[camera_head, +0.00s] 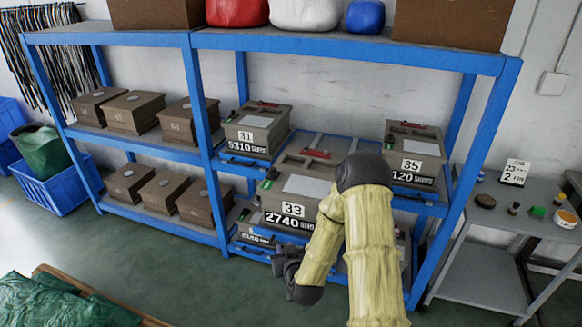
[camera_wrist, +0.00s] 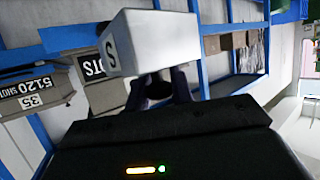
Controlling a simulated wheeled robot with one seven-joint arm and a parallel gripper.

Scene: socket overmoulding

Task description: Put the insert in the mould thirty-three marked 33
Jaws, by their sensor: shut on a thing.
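Mould 33 (camera_head: 294,190) is a grey-brown case on the middle blue shelf, its front label reading 33 and 2740 SHOTS. It stands forward between mould 31 (camera_head: 256,130) and mould 35 (camera_head: 412,150). A pale sheet and a red part show on its top; my arm covers its right side. My gripper (camera_wrist: 165,88) is shut on a white block, apparently the insert (camera_wrist: 158,42), with a dark S on one face. In the head view my dark gripper (camera_head: 287,268) is low in front of mould 33; the block is not distinguishable there.
Blue rack posts (camera_head: 201,120) and shelf edges stand close to my arm. A lower mould (camera_head: 256,238) is partly hidden. Brown boxes (camera_head: 134,110) fill the left bays. A grey side table (camera_head: 488,270) with small items stands right.

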